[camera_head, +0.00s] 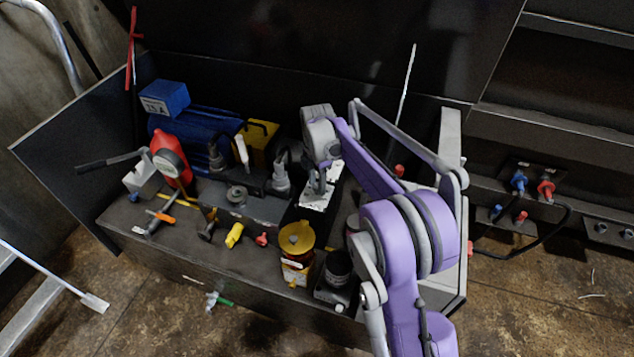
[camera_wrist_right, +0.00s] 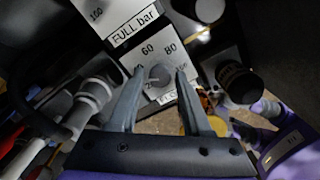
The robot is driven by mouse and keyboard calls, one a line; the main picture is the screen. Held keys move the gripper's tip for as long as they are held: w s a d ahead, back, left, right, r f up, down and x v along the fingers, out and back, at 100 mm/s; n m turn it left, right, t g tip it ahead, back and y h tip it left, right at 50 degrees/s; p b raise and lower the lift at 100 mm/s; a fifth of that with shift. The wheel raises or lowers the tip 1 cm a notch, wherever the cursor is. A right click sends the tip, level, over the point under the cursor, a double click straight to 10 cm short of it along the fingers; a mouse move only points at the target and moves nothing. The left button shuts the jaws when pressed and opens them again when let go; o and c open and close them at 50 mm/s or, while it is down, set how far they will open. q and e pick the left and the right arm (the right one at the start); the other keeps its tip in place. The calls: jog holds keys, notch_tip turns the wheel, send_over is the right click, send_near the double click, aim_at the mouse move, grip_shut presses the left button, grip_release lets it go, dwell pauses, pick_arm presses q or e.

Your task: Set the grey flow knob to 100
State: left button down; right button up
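The grey flow knob (camera_wrist_right: 160,75) sits on a white dial plate (camera_wrist_right: 152,52) in the right wrist view. The numbers 60 and 80 read clearly above it; other marks and the label below are partly covered. My right gripper (camera_wrist_right: 160,72) is open, with one finger on each side of the knob. I cannot tell whether the fingers touch it, nor where the knob points. In the head view my right gripper (camera_head: 318,187) is over the white plates (camera_head: 316,202), and the knob is hidden there. My left gripper is in neither view.
Another white plate (camera_wrist_right: 125,18) reads "FULL bar". A black round knob (camera_wrist_right: 240,83) is right of the dial.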

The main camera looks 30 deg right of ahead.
grip_shut()
